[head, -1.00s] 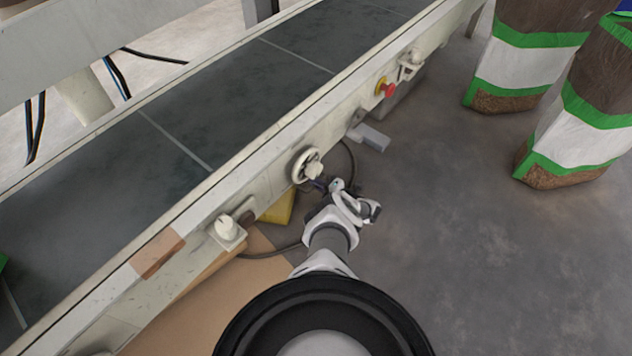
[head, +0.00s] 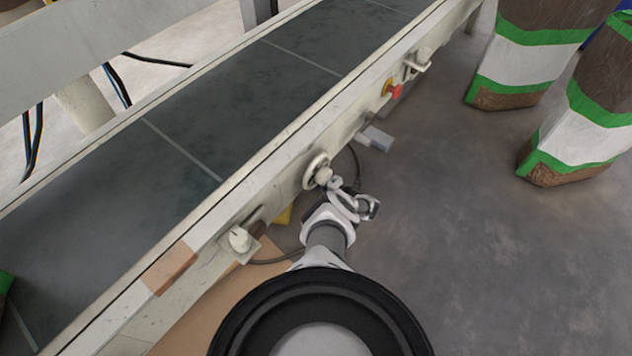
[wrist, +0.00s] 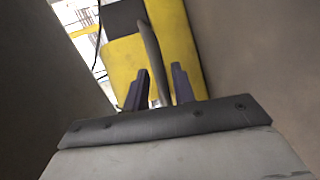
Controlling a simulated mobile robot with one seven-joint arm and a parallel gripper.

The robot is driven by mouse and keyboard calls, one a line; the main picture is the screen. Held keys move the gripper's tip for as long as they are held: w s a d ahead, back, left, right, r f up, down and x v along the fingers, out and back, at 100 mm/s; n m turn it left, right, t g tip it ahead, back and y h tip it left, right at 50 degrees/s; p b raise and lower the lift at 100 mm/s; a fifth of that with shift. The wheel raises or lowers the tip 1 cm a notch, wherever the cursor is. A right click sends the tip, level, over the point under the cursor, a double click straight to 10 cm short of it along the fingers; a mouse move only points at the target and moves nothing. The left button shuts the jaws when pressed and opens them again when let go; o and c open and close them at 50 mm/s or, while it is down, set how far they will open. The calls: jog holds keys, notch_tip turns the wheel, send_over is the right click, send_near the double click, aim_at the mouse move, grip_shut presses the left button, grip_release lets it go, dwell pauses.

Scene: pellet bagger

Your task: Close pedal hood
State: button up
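A yellow housing (wrist: 184,55) with a black panel (wrist: 121,16), probably the pedal unit, fills the upper middle of the wrist view. In the head view a small yellow piece (head: 284,214) shows under the conveyor's edge, mostly hidden. A thin grey curved plate (wrist: 150,50), perhaps the hood, stands in front of the housing in the wrist view. My gripper (wrist: 159,78) has its two dark fingers apart, with the plate's lower end between or just beyond them. I cannot tell if they touch it. In the head view my gripper is hidden by my wrist, low beside the conveyor.
The conveyor (head: 215,205) runs diagonally across the head view. A round knob (head: 318,172), a lower knob (head: 240,240) and a red button (head: 396,91) stick out from its side. Filled sacks (head: 575,130) stand at upper right. Open floor (head: 480,250) lies to the right.

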jog(key=shift+s+d, duration=0.15)
jog(key=p+v, duration=0.4)
jog(key=v, duration=0.9)
jog(key=shift+s+d+p, duration=0.2)
jog(key=shift+p, duration=0.15)
